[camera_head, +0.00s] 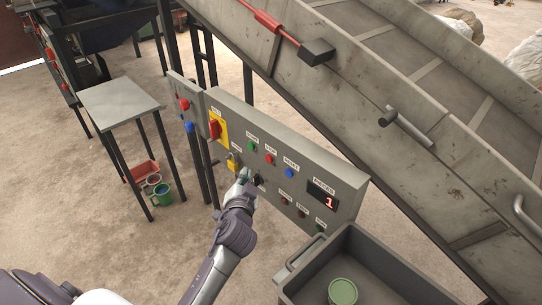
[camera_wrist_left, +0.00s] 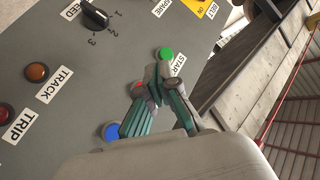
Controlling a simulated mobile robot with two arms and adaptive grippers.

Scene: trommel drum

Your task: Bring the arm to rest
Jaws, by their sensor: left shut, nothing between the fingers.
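My left gripper (camera_head: 244,177) is in front of the grey control panel (camera_head: 335,172), at its lower left part. It is shut and holds nothing. In the left wrist view its closed fingertips (camera_wrist_left: 158,78) overlap the panel near the green START button (camera_wrist_left: 165,54), partly covering a red button. I cannot tell whether they touch the panel. The dark speed knob (camera_wrist_left: 94,14) shows at the top left of that view, and the blue button (camera_wrist_left: 112,131) lies beside the fingers. The panel's display (camera_head: 323,196) reads 1. My right gripper is not in view.
A conveyor (camera_head: 400,150) slopes across the right. A dark bin (camera_head: 385,265) with a green can (camera_head: 343,291) stands below the panel. A small table (camera_head: 118,101) stands at left, with a red bin (camera_head: 144,173) and mugs on the floor by its legs.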

